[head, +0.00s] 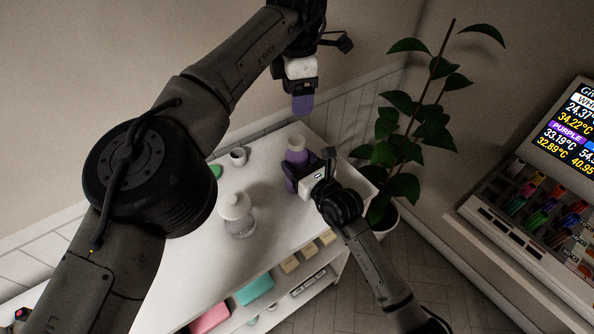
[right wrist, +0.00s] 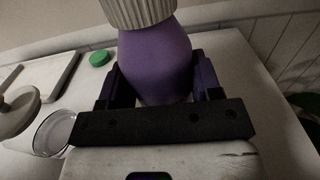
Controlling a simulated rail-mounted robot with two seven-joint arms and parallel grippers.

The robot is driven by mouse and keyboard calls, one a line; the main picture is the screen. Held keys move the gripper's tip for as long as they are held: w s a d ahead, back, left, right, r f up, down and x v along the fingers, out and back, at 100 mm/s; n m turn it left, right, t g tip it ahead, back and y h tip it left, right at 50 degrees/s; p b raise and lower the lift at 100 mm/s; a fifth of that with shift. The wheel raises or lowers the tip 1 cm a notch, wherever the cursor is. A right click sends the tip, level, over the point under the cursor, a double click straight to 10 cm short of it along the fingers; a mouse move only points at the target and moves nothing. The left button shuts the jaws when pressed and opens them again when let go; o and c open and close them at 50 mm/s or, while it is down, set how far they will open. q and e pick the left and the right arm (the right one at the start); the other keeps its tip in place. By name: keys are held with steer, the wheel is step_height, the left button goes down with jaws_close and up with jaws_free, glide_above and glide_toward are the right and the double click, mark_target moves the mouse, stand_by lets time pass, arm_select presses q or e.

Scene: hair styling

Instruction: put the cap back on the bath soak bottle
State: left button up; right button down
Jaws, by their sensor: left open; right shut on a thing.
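The purple bath soak bottle (head: 298,156) stands upright near the right end of the white counter; it also shows in the right wrist view (right wrist: 155,66). A pale ribbed cap (right wrist: 138,12) sits on its top in that view, its upper part cut off by the frame edge. I cannot tell how tightly it is seated. My right gripper (head: 302,178) is shut around the bottle's body, one finger on each side. My left gripper (head: 302,108) is open and empty, directly above the bottle and apart from it in the head view.
A lidded glass jar (head: 238,216) stands left of the bottle. A leafy plant (head: 405,150) is close on the right. The counter (head: 275,232) has free room in front.

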steer(key=shift+c, duration=1.1)
jaws_free()
arm_select(q)
steer(key=shift+f+b, duration=1.35)
arm_select(e)
steer(key=v, duration=1.3)
steer(key=shift+s+d, duration=0.2)
steer(key=shift+s, duration=0.15)
arm_select(q)
steer(key=shift+s+r, duration=0.1)
